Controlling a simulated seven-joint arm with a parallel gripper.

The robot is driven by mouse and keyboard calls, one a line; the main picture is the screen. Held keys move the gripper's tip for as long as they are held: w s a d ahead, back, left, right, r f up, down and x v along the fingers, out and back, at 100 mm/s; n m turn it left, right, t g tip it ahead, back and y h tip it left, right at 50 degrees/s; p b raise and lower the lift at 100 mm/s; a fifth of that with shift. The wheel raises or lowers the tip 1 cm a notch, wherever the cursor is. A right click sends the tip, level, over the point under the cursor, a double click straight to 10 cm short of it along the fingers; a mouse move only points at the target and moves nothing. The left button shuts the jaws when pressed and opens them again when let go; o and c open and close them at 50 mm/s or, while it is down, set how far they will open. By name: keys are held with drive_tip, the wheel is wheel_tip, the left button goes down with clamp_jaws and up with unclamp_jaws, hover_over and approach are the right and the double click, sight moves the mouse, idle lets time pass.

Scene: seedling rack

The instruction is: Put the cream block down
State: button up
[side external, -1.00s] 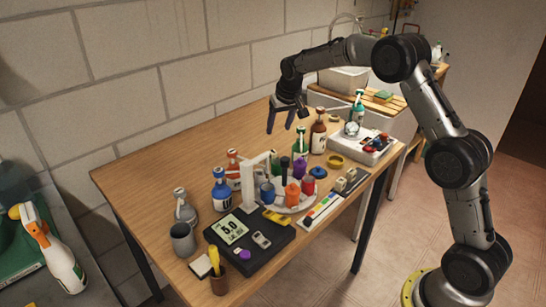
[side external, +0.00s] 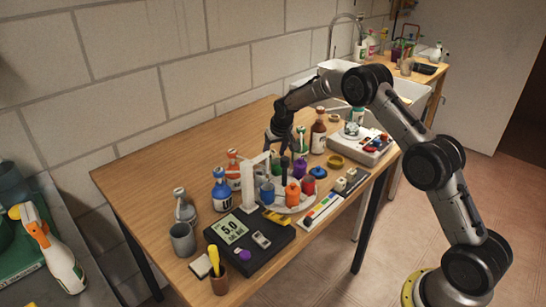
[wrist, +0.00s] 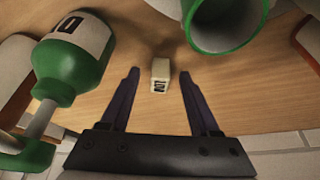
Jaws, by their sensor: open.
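A small cream block (wrist: 160,72) with a dark printed mark stands on the wooden table in the wrist view. My gripper (wrist: 160,80) is open, with one dark finger on each side of the block and a visible gap on both sides. In the side view my gripper (side external: 281,142) is low over the table behind the crowded bottles. The block between my fingers cannot be made out there, and the fingertips are partly hidden.
In the wrist view a green bottle (wrist: 72,62) is close on the left and a green-rimmed vessel (wrist: 222,22) close at upper right. The side view shows a blue bottle (side external: 221,190), a dark scale (side external: 252,240) and a white device (side external: 362,148). The table's back left is clear.

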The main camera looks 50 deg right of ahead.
drive_tip(key=shift+w+d+f, duration=0.1)
drive_tip(key=shift+w+f, duration=0.1)
drive_tip(key=shift+f, duration=0.15)
clamp_jaws()
